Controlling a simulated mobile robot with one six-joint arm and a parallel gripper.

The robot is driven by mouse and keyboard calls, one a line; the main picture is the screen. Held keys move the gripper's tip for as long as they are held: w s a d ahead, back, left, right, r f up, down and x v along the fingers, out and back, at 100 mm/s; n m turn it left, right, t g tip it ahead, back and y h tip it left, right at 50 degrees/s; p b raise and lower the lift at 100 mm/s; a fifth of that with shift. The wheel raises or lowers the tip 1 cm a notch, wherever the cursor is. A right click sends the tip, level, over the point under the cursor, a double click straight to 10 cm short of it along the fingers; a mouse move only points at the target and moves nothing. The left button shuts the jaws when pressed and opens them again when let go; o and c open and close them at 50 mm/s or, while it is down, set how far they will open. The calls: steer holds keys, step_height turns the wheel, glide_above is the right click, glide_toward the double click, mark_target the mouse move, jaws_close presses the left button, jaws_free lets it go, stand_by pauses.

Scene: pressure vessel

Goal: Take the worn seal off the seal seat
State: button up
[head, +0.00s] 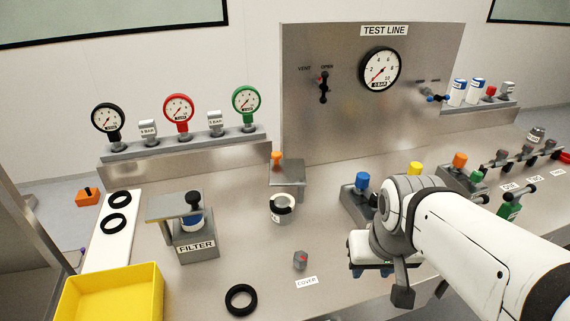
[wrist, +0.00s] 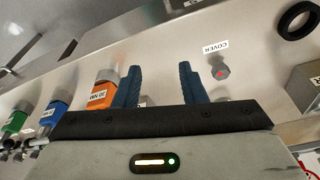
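My gripper (head: 372,271) hangs over the front right of the bench in the head view. Its blue fingers stand apart with nothing between them in the wrist view (wrist: 158,75). Two more black rings (head: 109,201) lie on a white strip (head: 108,254) at the left.
A small grey hex piece (head: 300,261) stands by the COVER label (head: 307,282). The FILTER stand (head: 196,246) and a yellow bin (head: 112,300) are at the left. Coloured-topped tools, including a blue one (head: 362,182), stand near my arm. The bench between cup and front edge is mostly clear.

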mark_target(283, 202)
steer(key=shift+o, duration=0.7)
steer(key=shift+w+a+r, duration=0.1)
steer(key=shift+w+a, duration=0.05)
steer(key=shift+w, duration=0.1)
steer(key=o, duration=0.6)
steer(key=shift+n+t, duration=0.4)
steer(key=shift+n, duration=0.5)
steer(key=w+a, duration=0.2)
steer(key=w, duration=0.2)
steer(key=w+a+r, duration=0.1)
steer(key=w, duration=0.3)
steer(key=w+a, duration=0.2)
steer(key=w, duration=0.1)
steer(key=shift+w+a+r+p, duration=0.35)
steer(key=shift+w+p, duration=0.05)
steer(key=o, duration=0.3)
steer(key=w+a+f+n+y, duration=0.1)
steer(key=w+a, duration=0.8)
steer(key=w, duration=0.1)
steer(key=shift+w+a+f+n+t, duration=0.25)
steer(key=shift+a+f+n+t, duration=0.05)
steer(key=shift+a+t, duration=0.1)
steer(key=shift+w+a+f+p, duration=0.15)
steer(key=shift+f+p, duration=0.1)
steer(key=shift+p, duration=0.05)
steer(key=shift+p+x, duration=0.5)
steer(key=shift+x, duration=3.05)
